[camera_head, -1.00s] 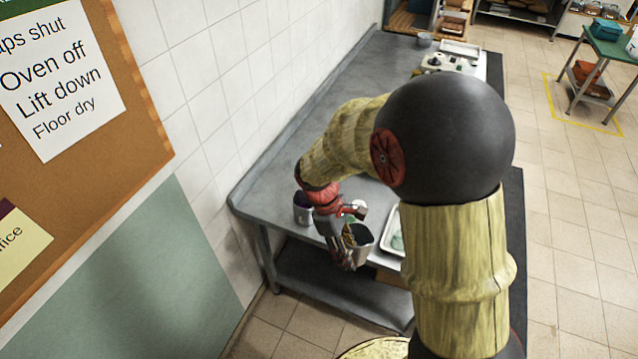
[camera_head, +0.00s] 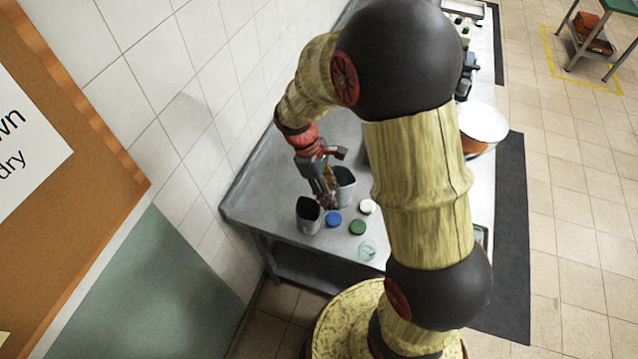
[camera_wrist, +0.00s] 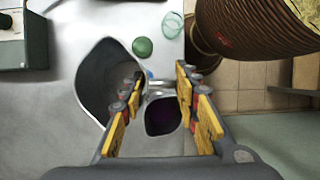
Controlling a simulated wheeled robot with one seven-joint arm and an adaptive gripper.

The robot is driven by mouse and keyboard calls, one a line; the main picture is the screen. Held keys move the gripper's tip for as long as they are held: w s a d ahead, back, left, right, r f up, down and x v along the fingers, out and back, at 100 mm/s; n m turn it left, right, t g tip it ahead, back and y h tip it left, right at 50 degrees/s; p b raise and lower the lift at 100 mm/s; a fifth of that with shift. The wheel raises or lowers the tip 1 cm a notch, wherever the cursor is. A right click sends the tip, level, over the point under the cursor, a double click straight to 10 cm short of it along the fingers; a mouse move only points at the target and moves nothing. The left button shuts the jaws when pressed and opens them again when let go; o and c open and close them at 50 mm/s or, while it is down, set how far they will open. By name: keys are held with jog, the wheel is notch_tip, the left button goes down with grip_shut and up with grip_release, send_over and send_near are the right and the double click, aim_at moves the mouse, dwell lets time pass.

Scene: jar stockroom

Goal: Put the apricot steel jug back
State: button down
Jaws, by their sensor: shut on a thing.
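A steel jug (camera_head: 345,188) with a dark inside is at my gripper (camera_head: 328,198), over the near end of the steel table. In the wrist view this jug (camera_wrist: 92,88) opens towards the camera, left of the fingers. My gripper (camera_wrist: 155,88) is shut on its handle side; the grip point is partly hidden by the fingers. I cannot tell an apricot colour on the jug, nor whether its base touches the table. A second steel jug (camera_head: 308,218) with dark purple inside stands just in front and left; it also shows in the wrist view (camera_wrist: 163,118).
A blue lid (camera_head: 333,219), green lid (camera_head: 357,227), white lid (camera_head: 367,207) and clear glass piece (camera_head: 367,251) lie near the jugs. The tiled wall (camera_head: 205,130) borders the left. My arm hides the table's middle.

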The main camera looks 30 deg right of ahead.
jog(key=w+f, duration=0.1)
jog(key=w, duration=0.2)
jog(key=w+f, duration=0.1)
jog(key=w, duration=0.1)
jog(key=shift+w+d+f, duration=0.3)
jog(key=shift+d, duration=0.1)
jog(key=w+f, duration=0.5)
jog(key=f, duration=0.4)
jog(key=shift+d+b, duration=0.25)
jog(key=shift+b, duration=0.1)
jog(key=c, duration=1.8)
grip_release()
jog(key=shift+f, duration=0.15)
jog(key=shift+o, duration=0.9)
